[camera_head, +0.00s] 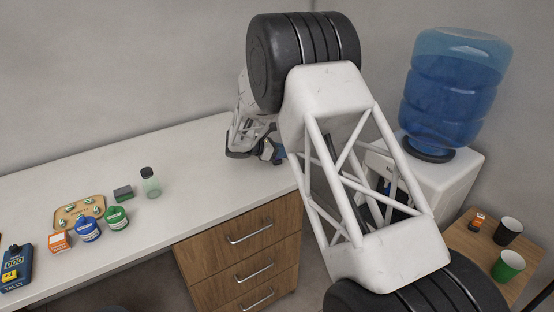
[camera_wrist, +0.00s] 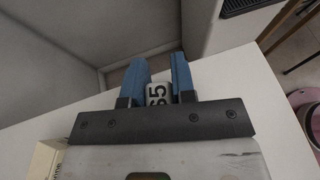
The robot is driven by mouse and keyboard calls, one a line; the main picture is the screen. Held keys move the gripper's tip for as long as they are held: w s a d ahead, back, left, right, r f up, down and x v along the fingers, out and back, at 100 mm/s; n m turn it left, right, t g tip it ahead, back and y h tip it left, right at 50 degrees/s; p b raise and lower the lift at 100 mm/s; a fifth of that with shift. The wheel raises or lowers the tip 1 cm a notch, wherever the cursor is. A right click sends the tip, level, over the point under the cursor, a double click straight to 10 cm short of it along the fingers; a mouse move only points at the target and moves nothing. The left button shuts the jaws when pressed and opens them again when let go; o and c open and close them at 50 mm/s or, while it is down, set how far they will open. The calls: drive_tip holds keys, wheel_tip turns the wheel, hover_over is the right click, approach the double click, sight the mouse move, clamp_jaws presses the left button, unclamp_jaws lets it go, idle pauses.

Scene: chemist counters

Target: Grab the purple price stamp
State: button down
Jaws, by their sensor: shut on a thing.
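My gripper (camera_wrist: 159,60) is shut, with its two blue fingers on either side of a small pale block with dark digits (camera_wrist: 158,94). The block looks like a price stamp, but no purple shows on the part in view. Its rest is hidden by my fingers and the gripper body. In the head view my gripper (camera_head: 268,153) is over the right end of the white counter (camera_head: 215,165), and the held block cannot be made out there. I cannot tell whether the block touches the counter.
Blue (camera_head: 87,230) and green (camera_head: 116,218) items, an orange box (camera_head: 60,241), a wooden tray (camera_head: 66,225) and a small bottle (camera_head: 150,184) stand on the counter's left part. A water cooler (camera_head: 452,95) stands right, near a small table with cups (camera_head: 508,265).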

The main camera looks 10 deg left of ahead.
drive_tip(key=shift+r, duration=0.15)
drive_tip(key=shift+r, duration=0.5)
drive_tip(key=shift+s+d+r, duration=0.1)
drive_tip(key=shift+s+r, duration=0.1)
drive_tip(key=shift+r, duration=0.4)
drive_tip(key=shift+s+d+r, duration=0.1)
drive_tip(key=shift+s+r, duration=0.05)
drive_tip(key=shift+r, duration=0.45)
drive_tip(key=s+d, duration=0.2)
drive_tip(key=s, duration=0.5)
drive_tip(key=s+d+r, duration=0.1)
drive_tip(key=s+d, duration=0.2)
drive_tip(key=s, duration=0.4)
drive_tip(key=shift+d+r, duration=0.2)
drive_tip(key=shift+d, duration=0.15)
